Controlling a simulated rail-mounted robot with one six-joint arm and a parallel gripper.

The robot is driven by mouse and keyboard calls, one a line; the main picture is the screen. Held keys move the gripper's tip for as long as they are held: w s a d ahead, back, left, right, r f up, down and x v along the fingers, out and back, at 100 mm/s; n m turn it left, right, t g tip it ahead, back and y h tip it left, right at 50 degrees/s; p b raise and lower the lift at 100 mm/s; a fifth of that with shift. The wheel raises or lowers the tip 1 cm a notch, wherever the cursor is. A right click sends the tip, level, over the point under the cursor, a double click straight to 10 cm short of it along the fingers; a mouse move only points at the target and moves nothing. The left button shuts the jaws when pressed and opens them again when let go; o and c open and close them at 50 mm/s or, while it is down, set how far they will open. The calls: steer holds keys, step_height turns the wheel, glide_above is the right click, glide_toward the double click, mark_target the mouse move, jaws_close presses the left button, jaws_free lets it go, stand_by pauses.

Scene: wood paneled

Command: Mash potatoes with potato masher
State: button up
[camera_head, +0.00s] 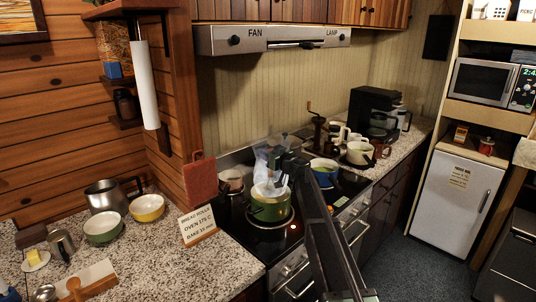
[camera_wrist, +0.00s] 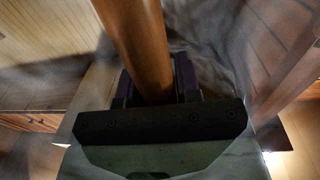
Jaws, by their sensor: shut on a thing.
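A green pot (camera_head: 270,210) with a pale rim stands on the stove. My gripper (camera_head: 283,168) is above this pot, with my arm reaching in from the lower right. In the wrist view, my gripper (camera_wrist: 155,88) is shut on a brown wooden handle (camera_wrist: 137,40), which I take to be the potato masher's. The masher's lower end is not clear in either view. Whitish steam hangs over the pot, and I cannot make out the potatoes inside it.
A blue pot (camera_head: 325,172) stands behind on the stove, and a smaller pot (camera_head: 231,181) sits to the left. The range hood (camera_head: 270,39) is above.

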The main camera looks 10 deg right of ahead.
step_height(320, 180, down, 4)
steer(key=b, duration=0.3)
steer(key=shift+r, duration=0.15)
steer(key=shift+r, duration=0.15)
stand_by(1.1)
step_height(320, 180, up, 4)
steer(key=p, duration=0.4)
steer(key=shift+r, duration=0.15)
step_height(320, 180, up, 8)
steer(key=p, duration=0.8)
